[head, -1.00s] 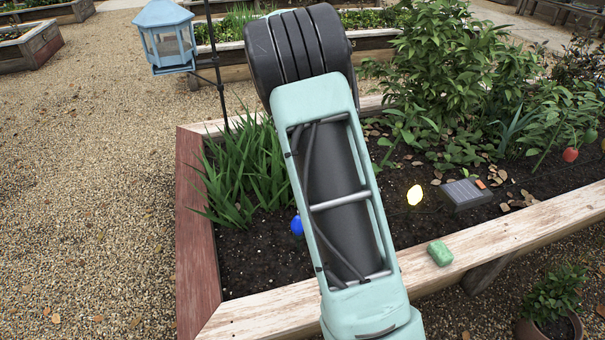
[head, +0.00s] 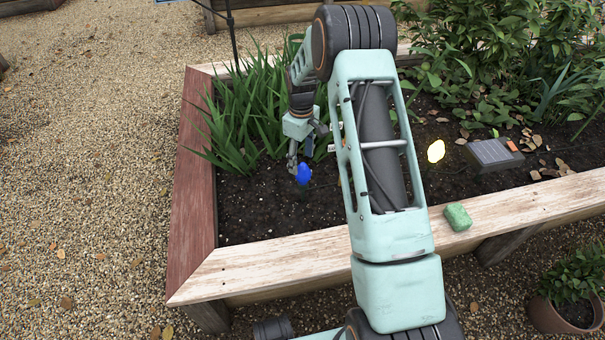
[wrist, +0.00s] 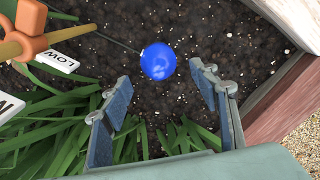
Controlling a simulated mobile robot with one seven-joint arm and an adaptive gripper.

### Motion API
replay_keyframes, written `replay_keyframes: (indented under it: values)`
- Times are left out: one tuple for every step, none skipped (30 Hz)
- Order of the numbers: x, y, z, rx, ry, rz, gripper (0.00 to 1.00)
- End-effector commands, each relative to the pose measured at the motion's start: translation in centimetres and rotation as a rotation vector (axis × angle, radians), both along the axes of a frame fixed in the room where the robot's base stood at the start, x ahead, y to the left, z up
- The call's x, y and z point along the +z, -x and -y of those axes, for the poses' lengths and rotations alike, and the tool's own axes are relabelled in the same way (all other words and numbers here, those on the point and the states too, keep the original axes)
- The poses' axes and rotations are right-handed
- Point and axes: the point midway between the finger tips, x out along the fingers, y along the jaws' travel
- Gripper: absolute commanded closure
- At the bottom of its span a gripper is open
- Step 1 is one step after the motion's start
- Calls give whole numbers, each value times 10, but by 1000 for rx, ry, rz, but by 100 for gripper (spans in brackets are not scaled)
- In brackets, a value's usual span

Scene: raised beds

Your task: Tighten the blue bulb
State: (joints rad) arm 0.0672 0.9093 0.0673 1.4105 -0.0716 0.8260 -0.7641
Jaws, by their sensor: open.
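The blue bulb (head: 303,174) stands low over the dark soil near the left end of the raised bed. It is unlit, unlike the yellow bulb (head: 436,151) to its right. My gripper (head: 299,160) is just above and behind it in the head view. In the wrist view the blue bulb (wrist: 158,61) lies just beyond the fingertips, between their lines. My gripper (wrist: 160,87) is open and empty there, with its two fingers apart. A thin dark wire runs up to the bulb. The bulb's base is hidden.
Long green leaves (head: 245,125) grow beside my gripper. The bed's wooden rim (head: 270,262) runs along the front, with a green block (head: 458,217) on it. A solar panel (head: 493,153) sits farther right. An orange valve-like part (wrist: 28,30) and white tags show in the wrist view.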

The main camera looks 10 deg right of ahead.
Motion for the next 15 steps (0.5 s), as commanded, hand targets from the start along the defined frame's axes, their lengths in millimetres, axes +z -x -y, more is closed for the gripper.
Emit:
replay_keyframes:
  values:
    - [-15,1,0,0,0,-1,45]
    - [-21,0,0,0,0,-1,45]
    - [-28,0,0,0,0,-1,45]
    - [-33,0,0,0,0,-1,45]
    - [-38,0,0,0,0,-1,45]
    - [-43,0,0,0,0,0,45]
    - [-47,0,0,0,1,1,45]
    - [-50,0,0,0,1,1,45]
    - [-54,0,0,0,0,0,45]
    - [-56,0,0,0,1,1,45]
    - [-58,0,0,-1,1,1,45]
    - [-60,0,0,-1,1,1,45]
    - [-61,-1,0,-1,1,2,45]
    - [-61,-1,0,-1,1,2,45]
    - [-62,-1,0,-1,1,2,45]
